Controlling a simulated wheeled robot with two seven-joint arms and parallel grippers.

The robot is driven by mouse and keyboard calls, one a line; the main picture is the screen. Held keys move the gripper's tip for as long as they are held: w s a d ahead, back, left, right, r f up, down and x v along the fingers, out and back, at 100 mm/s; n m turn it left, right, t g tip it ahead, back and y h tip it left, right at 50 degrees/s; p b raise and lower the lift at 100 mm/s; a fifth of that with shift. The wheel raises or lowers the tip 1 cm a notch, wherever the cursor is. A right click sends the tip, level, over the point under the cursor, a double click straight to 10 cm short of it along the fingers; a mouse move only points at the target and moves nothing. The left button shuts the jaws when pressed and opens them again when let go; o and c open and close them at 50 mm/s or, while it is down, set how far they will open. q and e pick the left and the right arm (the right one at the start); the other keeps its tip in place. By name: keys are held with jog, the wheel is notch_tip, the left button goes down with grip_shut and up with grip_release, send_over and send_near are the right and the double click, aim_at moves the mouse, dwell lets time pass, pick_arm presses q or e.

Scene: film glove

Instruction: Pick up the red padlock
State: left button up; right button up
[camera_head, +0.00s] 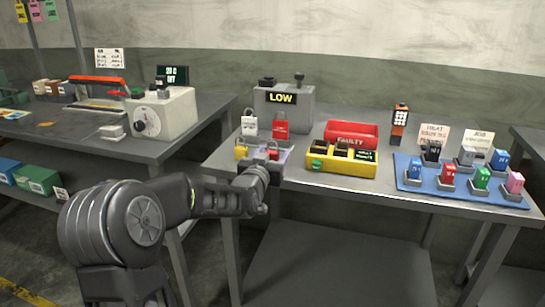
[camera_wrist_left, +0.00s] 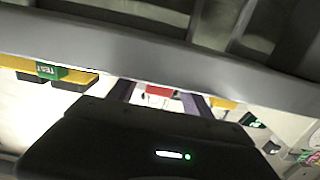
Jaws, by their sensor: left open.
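A small red padlock (camera_head: 272,152) sits near the front edge of the grey table, on a pale patch, partly hidden by my left gripper. A larger red padlock-shaped piece (camera_head: 281,124) stands upright just behind it. My left gripper (camera_head: 272,163) is at the table's front edge, right by the small red padlock. In the left wrist view a red block (camera_wrist_left: 159,91) shows between the two spread fingers (camera_wrist_left: 160,97); I cannot tell whether they touch it. The right gripper is not in view.
A yellow padlock (camera_head: 241,152) and a white padlock-shaped piece (camera_head: 249,124) stand close on the left. The grey LOW box (camera_head: 284,110) is behind. A yellow box (camera_head: 341,162), a red FAULTY bin (camera_head: 351,134) and a blue mat (camera_head: 455,188) lie to the right.

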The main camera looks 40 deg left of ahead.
pick_arm(q)
jog(key=shift+c, duration=0.5)
grip_shut()
